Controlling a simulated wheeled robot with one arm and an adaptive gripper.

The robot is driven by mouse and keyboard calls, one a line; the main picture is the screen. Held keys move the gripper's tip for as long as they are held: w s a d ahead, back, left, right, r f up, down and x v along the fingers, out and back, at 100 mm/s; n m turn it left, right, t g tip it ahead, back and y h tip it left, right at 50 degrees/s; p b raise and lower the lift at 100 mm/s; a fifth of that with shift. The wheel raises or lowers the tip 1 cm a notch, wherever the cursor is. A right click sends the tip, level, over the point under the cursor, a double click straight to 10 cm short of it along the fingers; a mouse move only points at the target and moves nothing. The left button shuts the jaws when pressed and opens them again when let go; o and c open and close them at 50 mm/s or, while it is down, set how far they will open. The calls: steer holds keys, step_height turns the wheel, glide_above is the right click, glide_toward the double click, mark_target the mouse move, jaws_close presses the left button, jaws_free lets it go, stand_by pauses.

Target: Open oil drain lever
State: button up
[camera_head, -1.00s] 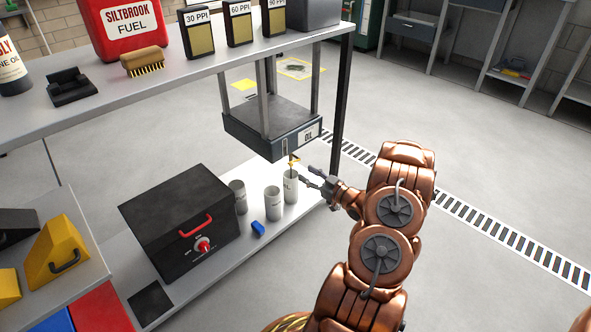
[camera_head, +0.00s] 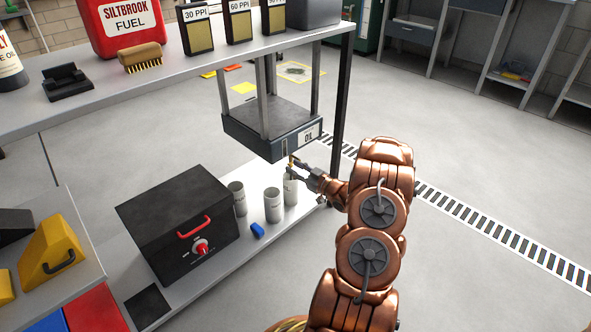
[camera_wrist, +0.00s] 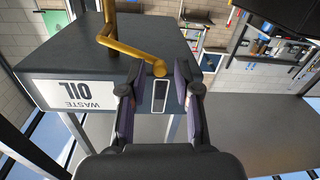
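The dark waste oil tank (camera_head: 262,135) hangs under the shelf, with a white OIL label on its front. A brass bent rod, which looks like the drain lever (camera_head: 291,160), shows at its lower front edge. In the wrist view the picture is upside down, and the brass lever (camera_wrist: 128,50) ends in a rounded tip just beyond the gap between my fingertips. My gripper (camera_head: 297,170) is open at the lever; in the wrist view its two fingers (camera_wrist: 160,90) stand apart with nothing clearly held. Contact with the lever cannot be told.
Several pale cylinders (camera_head: 273,205) stand on the lower shelf below the tank, close under my gripper. A dark shelf post (camera_head: 343,95) rises close by. Floor to the right is clear.

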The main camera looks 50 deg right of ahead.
jaws_close()
stand_by(0.5)
